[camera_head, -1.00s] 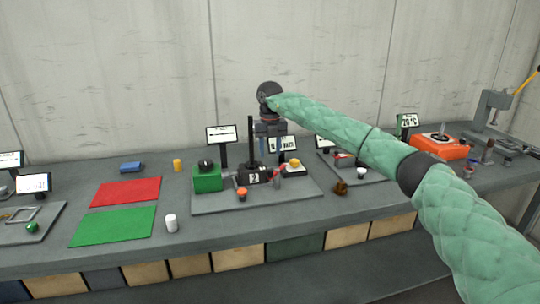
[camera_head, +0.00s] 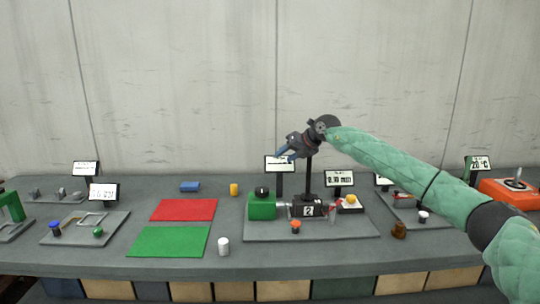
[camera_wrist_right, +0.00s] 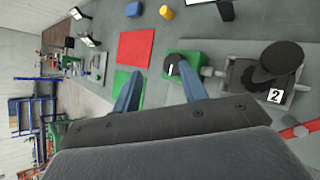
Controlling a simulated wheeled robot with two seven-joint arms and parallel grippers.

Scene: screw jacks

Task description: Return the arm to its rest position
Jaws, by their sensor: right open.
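My right arm, in a green quilted sleeve, reaches in from the right in the head view. Its gripper (camera_head: 287,156) is above the bench, in front of a small display, pointing left and down. In the right wrist view its two blue fingers (camera_wrist_right: 158,92) are spread apart with nothing between them. Below it, the green block with a black knob (camera_head: 262,206) and the dark block marked 2 (camera_head: 308,208) stand on a grey plate (camera_head: 350,229). My left gripper is not in view.
A red mat (camera_head: 184,210) and a green mat (camera_head: 169,241) lie left of the plate. A white cylinder (camera_head: 223,246), a yellow cylinder (camera_head: 234,189) and a blue block (camera_head: 190,186) stand nearby. A tall black post (camera_head: 309,177) rises close to the gripper. An orange device (camera_head: 510,195) is at right.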

